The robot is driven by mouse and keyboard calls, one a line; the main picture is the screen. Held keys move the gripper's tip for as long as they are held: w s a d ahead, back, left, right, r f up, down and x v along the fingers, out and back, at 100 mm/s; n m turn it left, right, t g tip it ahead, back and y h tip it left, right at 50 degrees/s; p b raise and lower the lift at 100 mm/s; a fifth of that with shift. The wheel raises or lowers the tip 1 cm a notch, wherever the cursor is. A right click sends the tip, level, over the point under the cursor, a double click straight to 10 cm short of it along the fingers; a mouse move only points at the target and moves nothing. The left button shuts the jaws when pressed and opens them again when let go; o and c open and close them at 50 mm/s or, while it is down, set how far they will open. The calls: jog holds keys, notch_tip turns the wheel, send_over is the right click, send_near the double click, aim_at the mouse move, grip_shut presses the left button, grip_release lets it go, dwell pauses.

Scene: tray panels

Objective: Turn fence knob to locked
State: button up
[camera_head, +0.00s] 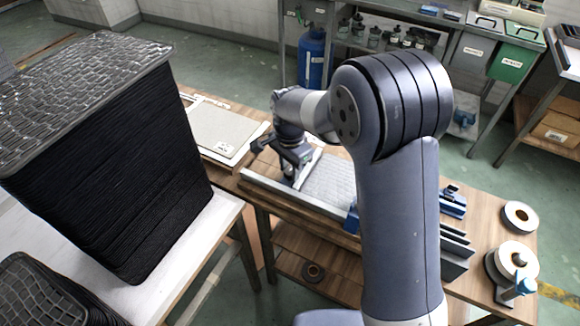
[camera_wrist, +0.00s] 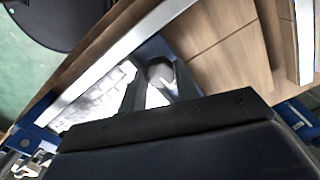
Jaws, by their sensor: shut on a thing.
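My gripper (camera_head: 290,178) is low over the workbench, at the left end of the fence (camera_head: 318,206), a long pale metal rail along the bench's near edge. In the wrist view its two dark fingers (camera_wrist: 158,84) are shut on a small grey rounded part, which looks like the fence knob (camera_wrist: 160,70). The fence also shows there as a bright strip (camera_wrist: 105,65). The knob is hidden behind my gripper in the head view, and no lock marking can be read. A grey textured panel (camera_head: 330,177) lies flat beside the fence.
A tall stack of black trays (camera_head: 120,160) stands on a table at the left. A pale board (camera_head: 215,133) lies on the bench's left part. Tape rolls (camera_head: 518,216) sit at its right end. Blue clamps (camera_head: 453,203) stand near the panel. Shelves line the back.

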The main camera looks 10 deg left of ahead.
aim_at(290, 171)
jog(key=shift+m, duration=0.4)
jog(key=o, duration=1)
jog(key=shift+c, duration=0.2)
notch_tip(290, 171, up, 11)
jog(key=shift+f, duration=0.15)
notch_tip(290, 171, down, 11)
jog(key=shift+r, duration=0.1)
dwell(0.4)
